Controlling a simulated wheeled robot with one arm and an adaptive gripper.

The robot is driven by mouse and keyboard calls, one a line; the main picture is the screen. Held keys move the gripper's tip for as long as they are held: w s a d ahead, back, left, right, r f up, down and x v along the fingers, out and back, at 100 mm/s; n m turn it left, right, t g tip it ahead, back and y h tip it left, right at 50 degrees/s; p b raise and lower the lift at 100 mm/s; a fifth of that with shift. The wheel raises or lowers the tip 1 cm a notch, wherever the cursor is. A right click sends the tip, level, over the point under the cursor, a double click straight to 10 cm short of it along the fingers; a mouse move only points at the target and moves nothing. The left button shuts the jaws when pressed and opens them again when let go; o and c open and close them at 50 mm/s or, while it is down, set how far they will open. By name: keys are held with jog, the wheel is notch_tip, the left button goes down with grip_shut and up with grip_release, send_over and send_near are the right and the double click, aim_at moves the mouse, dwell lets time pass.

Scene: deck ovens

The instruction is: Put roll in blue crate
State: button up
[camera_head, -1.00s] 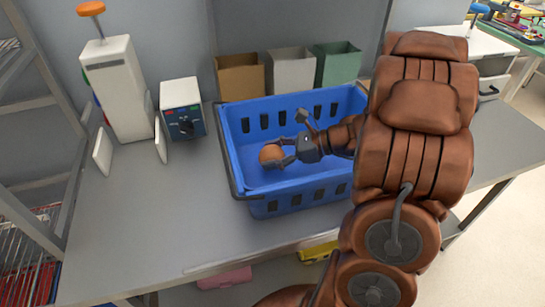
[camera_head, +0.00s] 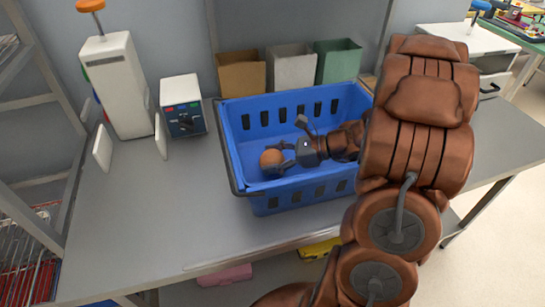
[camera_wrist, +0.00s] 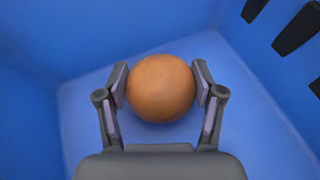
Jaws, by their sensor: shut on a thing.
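The roll (camera_head: 271,159) is round and orange-brown. My gripper (camera_head: 278,160) is shut on it inside the blue crate (camera_head: 300,198), in the crate's left half. In the wrist view the roll (camera_wrist: 161,88) sits between the two fingertips, with one pad against each side. The crate's blue floor (camera_wrist: 80,120) and walls surround it there. I cannot tell whether the roll touches the crate floor. My arm reaches in over the crate's right side and hides part of it.
Brown, white and green open boxes (camera_head: 290,70) stand behind the crate. A white device with a blue panel (camera_head: 183,108) and a taller white machine (camera_head: 115,85) stand to the left. The grey table (camera_head: 150,220) is clear at front left.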

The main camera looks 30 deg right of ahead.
jog(key=o, duration=1.1)
jog(key=shift+c, duration=0.2)
jog(key=shift+r, duration=0.5)
jog(key=shift+s+d+r, duration=0.1)
jog(key=shift+d+r, duration=0.05)
jog(key=shift+r, duration=0.05)
jog(key=shift+b+v, duration=0.35)
jog(key=shift+v, duration=3.2)
